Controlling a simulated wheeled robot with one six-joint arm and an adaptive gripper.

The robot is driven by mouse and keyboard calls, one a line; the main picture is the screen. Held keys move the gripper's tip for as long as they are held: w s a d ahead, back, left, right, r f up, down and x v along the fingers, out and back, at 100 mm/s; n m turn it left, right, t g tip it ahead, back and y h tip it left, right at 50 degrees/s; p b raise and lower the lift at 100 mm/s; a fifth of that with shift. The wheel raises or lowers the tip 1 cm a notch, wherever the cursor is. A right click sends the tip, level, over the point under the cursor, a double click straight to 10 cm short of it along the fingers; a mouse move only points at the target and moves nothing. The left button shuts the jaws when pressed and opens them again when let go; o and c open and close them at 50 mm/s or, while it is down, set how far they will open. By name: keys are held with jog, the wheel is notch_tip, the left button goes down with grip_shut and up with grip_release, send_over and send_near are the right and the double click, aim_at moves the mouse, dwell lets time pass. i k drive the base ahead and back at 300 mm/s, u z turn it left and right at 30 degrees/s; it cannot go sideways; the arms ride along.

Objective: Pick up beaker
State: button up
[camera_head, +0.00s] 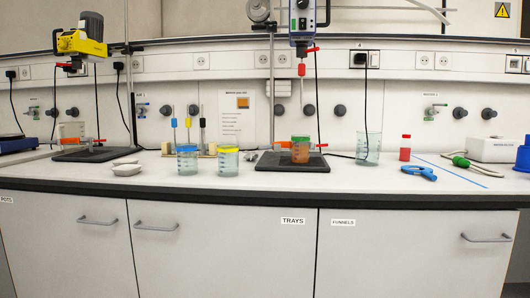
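Several beakers stand on the white lab bench. A beaker with a blue rim (187,161) and one with a yellow rim (228,161) stand side by side left of centre, near the front. A green-rimmed beaker (300,149) with orange-red contents stands on a dark stand base under a stirrer. A clear beaker (368,148) stands further right, towards the back. Another beaker (72,136) is on the left stand base, partly hidden by an orange clamp. The task does not say which beaker. My gripper is not in view.
Stirrer stands (128,85) rise at left and centre. Small white dishes (127,169) lie at left. A red-capped bottle (405,148), a blue clamp (419,172), a green-and-white cable and a white box (493,149) are at right. The front strip of bench is mostly free.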

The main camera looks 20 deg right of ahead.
aim_at(300, 144)
jog(key=u, duration=1.85)
jog(key=i, duration=2.3)
jog(key=z, duration=3.8)
